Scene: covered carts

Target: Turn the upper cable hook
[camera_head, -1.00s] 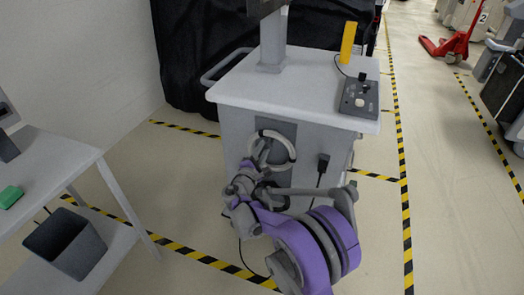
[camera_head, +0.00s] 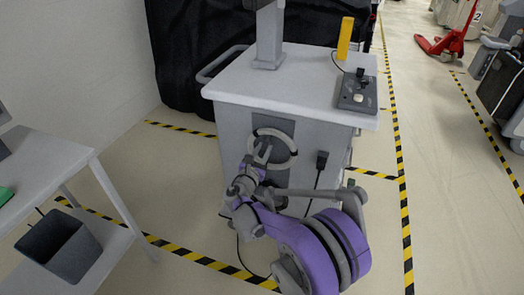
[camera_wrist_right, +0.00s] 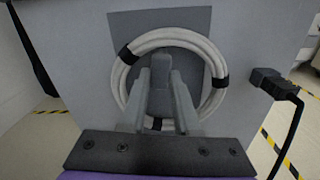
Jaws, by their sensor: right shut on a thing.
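A grey cart (camera_head: 300,88) with a pale top stands in the middle of the head view. A coiled pale cable (camera_head: 294,148) with black bands hangs on a dark plate on its front; the coil also shows in the right wrist view (camera_wrist_right: 213,58). The upper cable hook (camera_wrist_right: 160,66) is a grey upright piece inside the coil. My right gripper (camera_head: 262,155) reaches into the coil. In the right wrist view its two fingers (camera_wrist_right: 160,88) are closed around the hook, one on each side. The lower hook is hidden behind the gripper. My left gripper is out of view.
A black plug with a cord (camera_head: 321,162) sits on the cart front, right of the coil. A control box (camera_head: 357,93) is on top. A table (camera_head: 45,160) with a grey bin (camera_head: 62,248) below stands left. Striped floor lines surround the cart.

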